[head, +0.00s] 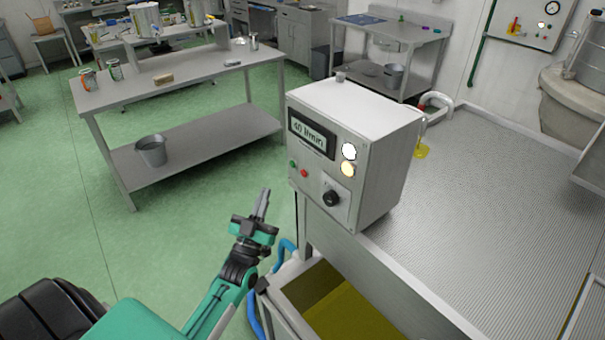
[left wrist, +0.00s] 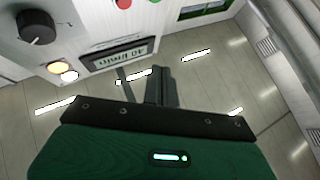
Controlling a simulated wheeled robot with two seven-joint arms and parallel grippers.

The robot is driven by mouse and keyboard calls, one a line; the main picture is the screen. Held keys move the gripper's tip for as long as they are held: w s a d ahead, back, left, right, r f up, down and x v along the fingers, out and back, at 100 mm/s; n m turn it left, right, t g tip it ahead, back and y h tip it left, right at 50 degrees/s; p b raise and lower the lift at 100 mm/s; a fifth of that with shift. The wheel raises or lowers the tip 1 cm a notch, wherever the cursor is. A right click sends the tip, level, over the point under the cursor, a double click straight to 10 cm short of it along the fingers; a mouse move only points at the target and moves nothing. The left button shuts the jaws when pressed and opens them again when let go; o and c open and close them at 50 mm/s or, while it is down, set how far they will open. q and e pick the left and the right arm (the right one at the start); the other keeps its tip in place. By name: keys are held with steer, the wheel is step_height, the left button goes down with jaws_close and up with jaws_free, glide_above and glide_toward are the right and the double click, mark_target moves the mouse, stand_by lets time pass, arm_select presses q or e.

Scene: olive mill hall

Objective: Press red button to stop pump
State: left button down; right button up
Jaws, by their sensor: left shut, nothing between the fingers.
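The pump's grey control box (head: 355,140) stands at the head of a ribbed metal deck. Its front has a small red button (head: 305,173) beside a green button (head: 292,164), below a display (head: 312,134) reading about 40 l/min. A white lamp, a lit amber lamp and a black knob (head: 331,198) are to their right. My left gripper (head: 263,192) is shut and empty, pointing up, left of the box and apart from the buttons. In the left wrist view the box appears upside down; the red button (left wrist: 124,3) is cut by the top edge, away from the fingertips (left wrist: 160,72).
A vat of yellow-green liquid (head: 355,312) lies below the box, with a blue hose (head: 253,305) at its left. A steel table (head: 185,80) with cans and a bucket (head: 151,150) stands behind left. Green floor is free between table and box.

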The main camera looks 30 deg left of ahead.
mark_target(303, 174)
arm_select(q)
steer(key=w+d+b, duration=0.2)
steer(key=w+d, duration=0.1)
steer(key=w, duration=0.5)
steer(key=shift+d, duration=0.15)
steer(key=shift+w, duration=0.1)
stand_by(1.9)
steer(key=shift+w+d, duration=0.2)
steer(key=shift+w, duration=0.1)
steer(key=shift+w+d+b, duration=0.15)
steer(key=shift+w+b, duration=0.15)
steer(key=shift+w, duration=0.05)
stand_by(0.6)
steer(key=shift+s+a, duration=0.3)
steer(key=shift+s, duration=0.45)
